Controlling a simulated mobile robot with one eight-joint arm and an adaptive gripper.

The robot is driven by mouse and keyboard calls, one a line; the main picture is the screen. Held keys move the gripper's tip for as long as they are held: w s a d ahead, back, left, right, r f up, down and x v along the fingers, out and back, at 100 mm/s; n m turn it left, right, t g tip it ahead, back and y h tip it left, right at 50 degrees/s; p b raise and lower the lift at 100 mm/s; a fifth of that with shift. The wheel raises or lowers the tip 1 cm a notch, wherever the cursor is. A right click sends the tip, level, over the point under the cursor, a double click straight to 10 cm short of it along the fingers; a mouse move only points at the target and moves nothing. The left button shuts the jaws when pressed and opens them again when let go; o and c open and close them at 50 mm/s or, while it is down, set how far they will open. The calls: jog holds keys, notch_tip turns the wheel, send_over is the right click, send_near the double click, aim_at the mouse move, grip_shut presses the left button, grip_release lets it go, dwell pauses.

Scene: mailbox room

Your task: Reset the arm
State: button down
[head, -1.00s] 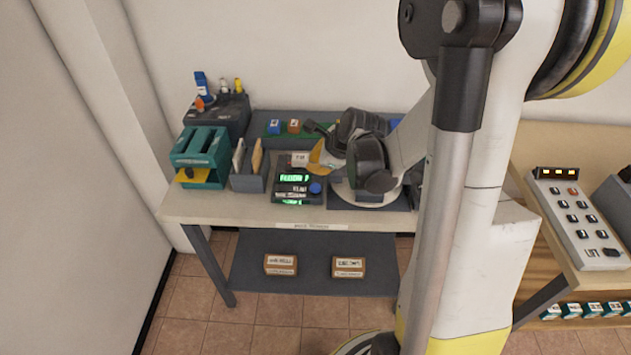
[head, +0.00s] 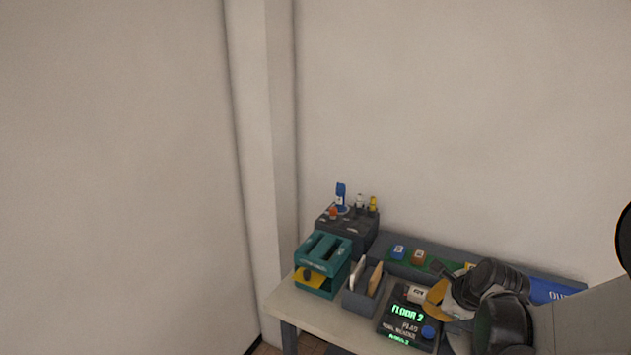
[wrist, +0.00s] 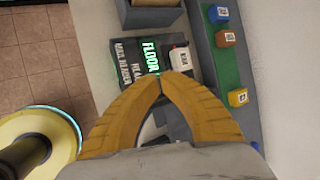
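My gripper (head: 434,299) is low over the table, beside the black display unit (head: 408,318) with green "FLOOR 2" text. In the wrist view my gripper (wrist: 163,78) has its two orange fingers curved together, with the tips meeting. I see nothing held between them. A small white labelled block (wrist: 181,58) lies just beyond the tips, and I cannot tell whether they touch it. My dark wrist and pale forearm enter from the right in the head view. The rest of the arm is out of frame.
A teal slotted box (head: 323,266), a grey holder with envelopes (head: 363,292) and a dark stamp stand (head: 346,229) crowd the table's left end. A rear rail carries blue (head: 398,252) and brown (head: 418,257) blocks. The wall stands close behind.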

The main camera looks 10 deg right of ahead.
jog(key=s+a+r+n, duration=0.5)
jog(key=s+a+n, duration=0.2)
jog(key=n, duration=0.5)
jog(key=s+a+r+n, duration=0.6)
jog(key=s+a+n, duration=0.1)
jog(key=s+n, duration=0.4)
jog(key=shift+s+a+n+h, duration=0.35)
jog(key=shift+n+h, duration=0.05)
jog(key=shift+n, duration=0.3)
